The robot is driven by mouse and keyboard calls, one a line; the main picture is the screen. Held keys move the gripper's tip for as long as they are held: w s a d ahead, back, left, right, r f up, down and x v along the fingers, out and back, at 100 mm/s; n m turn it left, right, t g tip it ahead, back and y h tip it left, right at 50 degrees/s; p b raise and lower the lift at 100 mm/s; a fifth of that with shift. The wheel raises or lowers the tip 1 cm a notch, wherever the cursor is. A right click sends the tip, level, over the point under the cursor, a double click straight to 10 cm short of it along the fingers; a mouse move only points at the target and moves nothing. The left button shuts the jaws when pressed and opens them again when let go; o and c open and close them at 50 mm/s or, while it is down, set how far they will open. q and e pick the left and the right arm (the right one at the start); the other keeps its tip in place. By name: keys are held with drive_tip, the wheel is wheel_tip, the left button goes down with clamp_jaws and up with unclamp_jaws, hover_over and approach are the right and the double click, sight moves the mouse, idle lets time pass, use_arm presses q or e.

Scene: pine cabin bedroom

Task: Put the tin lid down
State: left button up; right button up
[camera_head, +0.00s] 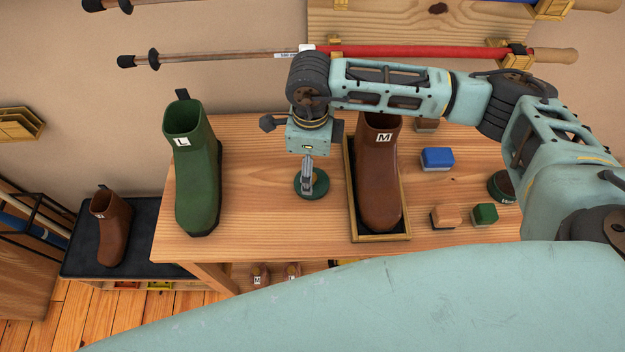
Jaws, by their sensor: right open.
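The tin lid (312,192) is a small dark green disc. It appears to lie flat on the wooden tabletop, between the green boot and the brown boot. My right gripper (307,179) points down right over the lid, and its fingers hide the lid's middle. It is open, and I cannot tell whether the fingertips touch the lid. A round dark tin (501,187) with brown contents stands at the table's right, partly behind my arm. My left gripper is not in view.
A green boot (196,168) marked L stands left on the table (260,220). A brown boot (378,190) marked M stands in a wooden tray (390,238). Bare wood surrounds the lid.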

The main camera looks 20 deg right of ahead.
drive_tip(key=f+p, duration=0.1)
drive_tip(key=f, duration=0.1)
drive_tip(key=f+p, duration=0.1)
drive_tip(key=f, duration=0.2)
drive_tip(key=shift+s+d+f, duration=0.1)
drive_tip(key=shift+s+f, duration=0.1)
drive_tip(key=shift+f, duration=0.05)
drive_tip(key=shift+w+f, duration=0.1)
drive_tip(key=shift+f, duration=0.3)
drive_tip(key=shift+c, duration=0.2)
drive_tip(key=c, duration=1.1)
